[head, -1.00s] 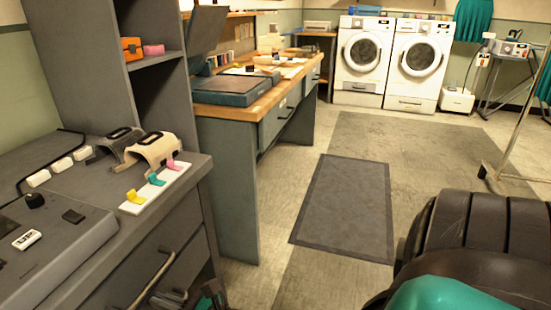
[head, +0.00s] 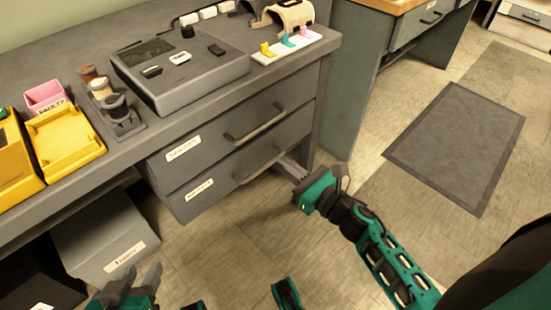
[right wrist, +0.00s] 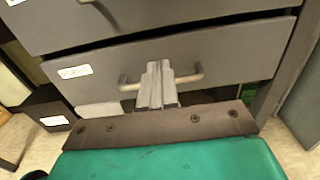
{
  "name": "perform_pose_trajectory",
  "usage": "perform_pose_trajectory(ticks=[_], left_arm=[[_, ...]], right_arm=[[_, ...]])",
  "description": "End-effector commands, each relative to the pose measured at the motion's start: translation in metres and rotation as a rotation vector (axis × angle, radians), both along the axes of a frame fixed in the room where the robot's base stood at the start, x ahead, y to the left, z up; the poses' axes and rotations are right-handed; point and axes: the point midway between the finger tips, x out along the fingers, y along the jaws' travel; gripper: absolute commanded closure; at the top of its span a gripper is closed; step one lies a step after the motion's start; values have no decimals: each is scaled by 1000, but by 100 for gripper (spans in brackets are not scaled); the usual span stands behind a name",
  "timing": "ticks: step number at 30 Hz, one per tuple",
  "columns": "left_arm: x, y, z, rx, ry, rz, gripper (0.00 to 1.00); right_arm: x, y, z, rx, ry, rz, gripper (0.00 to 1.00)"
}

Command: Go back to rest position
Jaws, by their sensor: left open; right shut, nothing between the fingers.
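My right gripper (head: 288,165) is at the right end of a grey two-drawer bench unit, fingers pointing at the lower drawer (head: 205,195). In the right wrist view its fingers (right wrist: 157,68) are shut and empty, in front of the lower drawer's bar handle (right wrist: 188,78). I cannot tell whether they touch the handle. My left gripper (head: 142,271) is low at the bottom left edge of the head view, open and empty, with its lower part cut off by the frame.
The upper drawer (head: 205,146) is above the lower one. A labelled grey bin (head: 105,235) stands under the bench at left. A yellow tray (head: 66,140) and a grey console (head: 180,70) are on the bench top. A dark mat (head: 458,145) lies on open floor at right.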

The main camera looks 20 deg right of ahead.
Motion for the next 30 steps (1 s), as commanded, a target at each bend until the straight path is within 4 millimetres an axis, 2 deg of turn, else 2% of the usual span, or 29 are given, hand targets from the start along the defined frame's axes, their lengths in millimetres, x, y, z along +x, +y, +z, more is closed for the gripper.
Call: perform_pose_trajectory(ticks=[3,9,14,22,26,30], left_arm=[[2,0,4,-2,-9,1,57],[3,0,5,-1,-12,2,57],[2,0,1,1,-3,1,57],[1,0,0,2,-2,2,57],[2,1,0,2,-3,2,57],[2,1,1,1,-5,2,57]], right_arm=[[-26,-9,1,-1,1,-1,100],[-54,-20,1,0,-1,0,100],[-62,-23,1,0,-2,0,100],[-63,-23,2,18,1,-5,100],[-59,-25,8,184,51,-50,100],[-52,-26,17,591,168,-148,100]])
